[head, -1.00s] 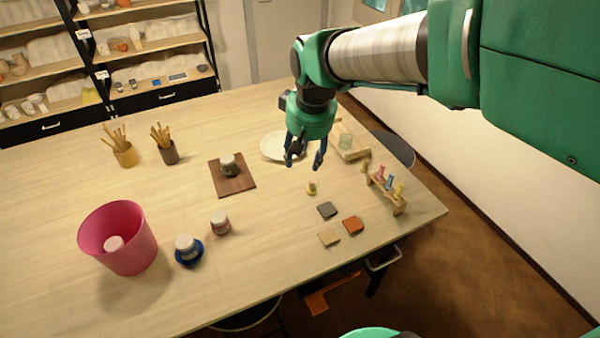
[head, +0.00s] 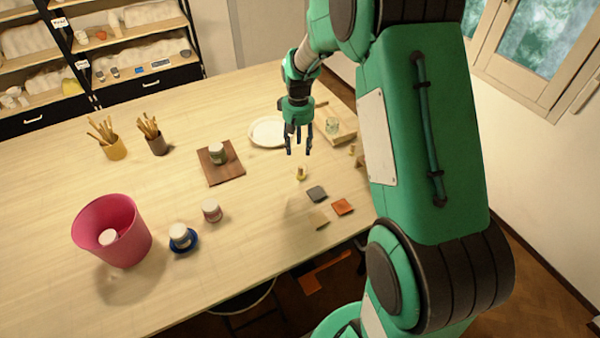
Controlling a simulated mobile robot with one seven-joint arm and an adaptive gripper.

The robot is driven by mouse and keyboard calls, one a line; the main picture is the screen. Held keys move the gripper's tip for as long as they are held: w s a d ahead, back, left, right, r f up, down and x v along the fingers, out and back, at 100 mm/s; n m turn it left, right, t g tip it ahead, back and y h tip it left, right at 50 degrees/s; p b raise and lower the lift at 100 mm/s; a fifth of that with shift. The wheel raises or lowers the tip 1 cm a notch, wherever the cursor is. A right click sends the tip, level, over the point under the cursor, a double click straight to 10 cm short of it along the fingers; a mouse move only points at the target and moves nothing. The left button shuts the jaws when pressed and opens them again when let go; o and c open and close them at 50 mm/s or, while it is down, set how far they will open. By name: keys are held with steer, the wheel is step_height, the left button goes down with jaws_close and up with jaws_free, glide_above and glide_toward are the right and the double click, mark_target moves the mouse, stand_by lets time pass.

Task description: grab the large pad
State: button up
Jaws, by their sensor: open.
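Three small square pads lie near the table's right front edge: a dark grey one (head: 317,194), an orange one (head: 342,207) and a tan one (head: 321,224), dim in shadow. They look close in size. A larger brown board (head: 224,174) lies farther left under a jar (head: 217,153). I cannot tell which of these is the large pad. My gripper (head: 298,151) is open and empty, fingers pointing down, above the table behind the grey pad and apart from it.
A small yellowish object (head: 301,173) stands between the gripper and the pads. A white plate (head: 266,133) and a wooden tray (head: 341,137) with a glass lie behind. A pink bucket (head: 112,235) stands front left. My arm hides the table's right end.

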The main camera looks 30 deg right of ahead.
mark_target(300, 167)
steer(key=shift+w+d+f, duration=0.1)
steer(key=shift+d+f, duration=0.05)
steer(key=shift+f, duration=0.2)
steer(key=shift+f, duration=0.1)
steer(key=shift+f+b, duration=0.3)
steer(key=shift+f, duration=3.9)
steer(key=shift+d+f+b, duration=0.15)
steer(key=shift+f, duration=1.15)
steer(key=shift+d+f+b, duration=0.1)
steer(key=shift+f+b, duration=0.05)
steer(key=shift+f, duration=1.15)
steer(key=shift+c, duration=0.3)
steer(key=c, duration=1)
